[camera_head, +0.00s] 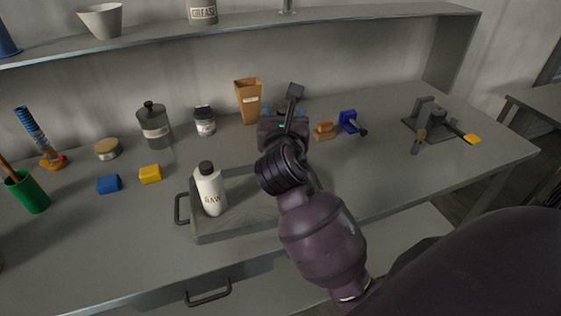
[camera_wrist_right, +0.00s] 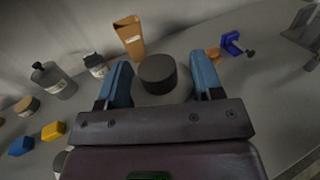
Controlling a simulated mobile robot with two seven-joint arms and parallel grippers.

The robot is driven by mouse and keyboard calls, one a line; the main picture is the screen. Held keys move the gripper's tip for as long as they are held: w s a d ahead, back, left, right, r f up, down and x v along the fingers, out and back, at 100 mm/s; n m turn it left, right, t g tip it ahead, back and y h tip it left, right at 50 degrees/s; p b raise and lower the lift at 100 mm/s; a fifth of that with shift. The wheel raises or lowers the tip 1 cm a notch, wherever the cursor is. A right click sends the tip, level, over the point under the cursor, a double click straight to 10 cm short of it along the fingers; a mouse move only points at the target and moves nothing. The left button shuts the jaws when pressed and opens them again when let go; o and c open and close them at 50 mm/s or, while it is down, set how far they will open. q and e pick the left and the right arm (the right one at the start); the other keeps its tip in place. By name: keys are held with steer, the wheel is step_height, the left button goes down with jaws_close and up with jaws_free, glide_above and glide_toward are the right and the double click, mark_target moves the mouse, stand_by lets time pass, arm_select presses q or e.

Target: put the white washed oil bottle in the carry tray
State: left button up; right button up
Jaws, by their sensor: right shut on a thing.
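My right gripper (camera_head: 284,114) is over the bench behind the carry tray (camera_head: 236,230). In the right wrist view, its blue fingers (camera_wrist_right: 160,80) are shut on a pale bottle with a round dark cap (camera_wrist_right: 158,72), which I take for the white washed oil bottle. Another white bottle with a black cap, marked RAW (camera_head: 211,192), stands upright in the tray's left part. My arm covers the tray's right part. My left gripper is not in view.
An orange-brown bin (camera_head: 248,102), a small dark-lidded jar (camera_head: 204,122) and a grey jar (camera_head: 154,128) stand behind. Yellow (camera_head: 150,174) and blue (camera_head: 109,184) blocks lie left of the tray. A blue clamp-like part (camera_head: 350,122) and a dark fixture (camera_head: 432,120) are right.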

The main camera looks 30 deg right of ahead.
step_height(320, 180, down, 6)
steer(key=shift+r+b, duration=0.1)
steer(key=shift+b, duration=0.6)
step_height(320, 180, down, 5)
steer(key=shift+r+b, duration=0.1)
steer(key=shift+b, duration=0.8)
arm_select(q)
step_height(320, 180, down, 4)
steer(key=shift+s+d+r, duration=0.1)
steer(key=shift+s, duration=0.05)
arm_select(e)
steer(key=o, duration=1.1)
steer(key=shift+f, duration=0.2)
steer(key=o, duration=0.4)
steer(key=shift+c, duration=0.2)
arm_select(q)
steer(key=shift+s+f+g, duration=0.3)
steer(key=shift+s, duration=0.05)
